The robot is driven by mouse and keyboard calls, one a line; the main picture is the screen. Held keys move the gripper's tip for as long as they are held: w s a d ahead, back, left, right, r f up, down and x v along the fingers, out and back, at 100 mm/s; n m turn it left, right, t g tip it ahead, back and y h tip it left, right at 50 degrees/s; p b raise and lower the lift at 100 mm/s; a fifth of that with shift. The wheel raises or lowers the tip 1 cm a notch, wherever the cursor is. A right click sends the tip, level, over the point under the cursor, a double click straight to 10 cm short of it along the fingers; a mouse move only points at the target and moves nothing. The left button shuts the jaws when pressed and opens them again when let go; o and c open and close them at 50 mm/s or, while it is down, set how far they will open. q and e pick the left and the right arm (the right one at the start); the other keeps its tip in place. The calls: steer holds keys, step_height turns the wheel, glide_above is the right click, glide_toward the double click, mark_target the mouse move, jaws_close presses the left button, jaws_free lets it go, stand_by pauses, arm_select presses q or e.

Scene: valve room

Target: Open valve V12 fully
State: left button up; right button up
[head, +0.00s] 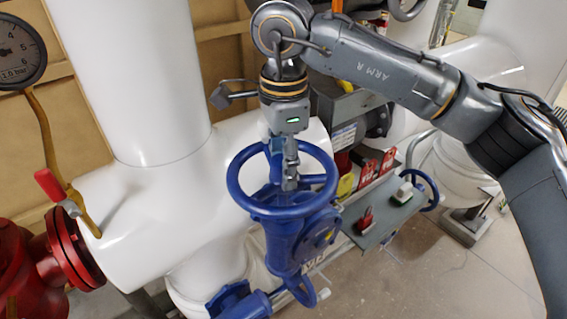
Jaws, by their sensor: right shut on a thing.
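A blue valve with a round blue handwheel (238,193) stands in the middle of the head view, in front of white pipework. No V12 label on it is readable from here. My right gripper (289,184) points down from above and is shut on the handwheel. Its fingers cross the far rim and end inside the ring near the hub; which part of the wheel lies between them is hard to tell. The fingers hide part of the wheel's middle. My left gripper is not in view.
A pressure gauge (18,50) and red-handled lever (50,186) are left. Floor is clear lower right.

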steer(key=n, duration=0.3)
steer(key=f+n, duration=0.1)
steer(key=shift+s+a+n, duration=0.1)
steer(key=shift+s+n, duration=0.15)
steer(key=shift+n, duration=0.05)
steer(key=n, duration=0.4)
steer(key=o, duration=1.1)
steer(key=shift+r, duration=0.15)
steer(key=shift+r, duration=0.15)
